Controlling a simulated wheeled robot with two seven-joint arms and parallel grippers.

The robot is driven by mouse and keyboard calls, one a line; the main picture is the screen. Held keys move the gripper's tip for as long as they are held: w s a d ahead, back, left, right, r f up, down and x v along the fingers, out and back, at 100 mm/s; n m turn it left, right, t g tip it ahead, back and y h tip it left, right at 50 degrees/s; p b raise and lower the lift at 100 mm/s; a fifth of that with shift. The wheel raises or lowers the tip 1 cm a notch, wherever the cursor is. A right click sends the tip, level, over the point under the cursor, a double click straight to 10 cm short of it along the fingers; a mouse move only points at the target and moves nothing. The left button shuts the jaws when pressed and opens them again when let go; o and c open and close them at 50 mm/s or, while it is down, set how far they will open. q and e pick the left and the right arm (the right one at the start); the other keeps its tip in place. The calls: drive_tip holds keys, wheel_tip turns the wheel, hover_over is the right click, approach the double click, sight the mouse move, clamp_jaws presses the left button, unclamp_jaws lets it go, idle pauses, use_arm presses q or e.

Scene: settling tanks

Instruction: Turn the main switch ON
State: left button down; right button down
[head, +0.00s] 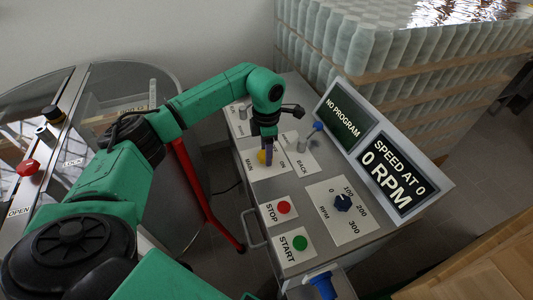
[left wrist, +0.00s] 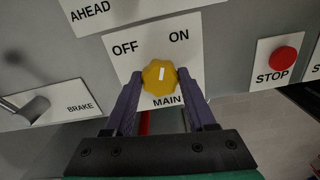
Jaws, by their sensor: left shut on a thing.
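The main switch is a yellow knob (left wrist: 160,76) on a white plate (left wrist: 203,66) marked OFF, ON and MAIN. In the left wrist view its white mark points roughly straight up, between the words OFF and ON. In the head view the yellow knob (head: 262,158) is partly hidden by my gripper. My left gripper (left wrist: 161,84) is shut on the knob, with one purple finger on each side of it. It also shows in the head view (head: 267,150), reaching down onto the panel. My right gripper is in neither view.
The panel also bears a red STOP button (head: 284,207), a green START button (head: 300,243) and a dark blue RPM dial (head: 343,202). A grey brake lever (left wrist: 35,107) stands beside the main plate. Screens read NO PROGRAM (head: 342,117) and 0 RPM (head: 397,174). Wrapped bottles (head: 370,60) stand behind.

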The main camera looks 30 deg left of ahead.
use_arm(q)
drive_tip(key=shift+r+m+b, duration=0.15)
drive_tip(key=shift+m+b, duration=0.25)
drive_tip(key=shift+m, duration=1.1)
drive_tip(key=shift+c, duration=1.1)
unclamp_jaws()
wheel_tip(320, 180, up, 14)
drive_tip(key=shift+r+b, duration=0.25)
drive_tip(key=shift+b, duration=0.2)
